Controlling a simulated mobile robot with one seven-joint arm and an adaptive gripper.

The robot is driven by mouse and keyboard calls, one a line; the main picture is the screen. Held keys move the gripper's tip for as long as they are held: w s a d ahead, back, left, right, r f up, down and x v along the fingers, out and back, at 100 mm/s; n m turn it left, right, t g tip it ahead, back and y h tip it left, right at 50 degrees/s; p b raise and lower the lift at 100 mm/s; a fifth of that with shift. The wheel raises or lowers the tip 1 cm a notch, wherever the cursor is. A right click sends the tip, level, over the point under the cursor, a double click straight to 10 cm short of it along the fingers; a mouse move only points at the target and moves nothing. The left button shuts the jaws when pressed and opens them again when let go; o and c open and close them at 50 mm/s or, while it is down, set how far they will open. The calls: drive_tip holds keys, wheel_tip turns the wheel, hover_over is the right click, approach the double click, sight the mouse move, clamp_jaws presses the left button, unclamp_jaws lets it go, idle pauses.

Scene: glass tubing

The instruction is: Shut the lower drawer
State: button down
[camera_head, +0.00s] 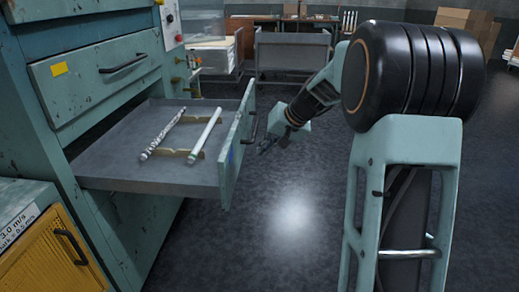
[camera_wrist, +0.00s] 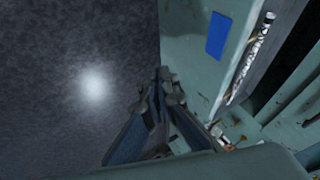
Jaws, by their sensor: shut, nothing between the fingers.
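The lower drawer (camera_head: 238,140) is pulled well out of the green cabinet. Its grey tray (camera_head: 120,178) holds two glass tubes, one speckled (camera_head: 163,132) and one pale (camera_head: 205,136), lying on small wooden rests. A dark handle (camera_head: 254,128) is on the outside of the drawer front. My gripper (camera_head: 266,148) is just outside the drawer front, near the handle, with shut, empty fingers. In the wrist view my gripper (camera_wrist: 162,76) points along the drawer front (camera_wrist: 190,55), which bears a blue label (camera_wrist: 217,35). I cannot tell whether it touches the drawer.
The upper drawer (camera_head: 100,75) with a yellow label is shut. A yellow-fronted cabinet (camera_head: 48,255) stands at lower left. A grey cart (camera_head: 292,52) and cardboard boxes (camera_head: 465,20) are at the back. The floor (camera_head: 290,225) right of the drawer is clear.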

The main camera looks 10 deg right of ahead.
sight(235, 164)
drive_tip(key=w+a+f, duration=0.1)
drive_tip(key=a, duration=0.1)
drive_tip(key=w+a+f, duration=0.2)
drive_tip(key=w+a+f+b, duration=0.1)
drive_tip(key=a+f, duration=0.1)
drive_tip(key=shift+w+f, duration=0.1)
drive_tip(key=shift+w, duration=0.15)
drive_tip(key=shift+a, duration=0.1)
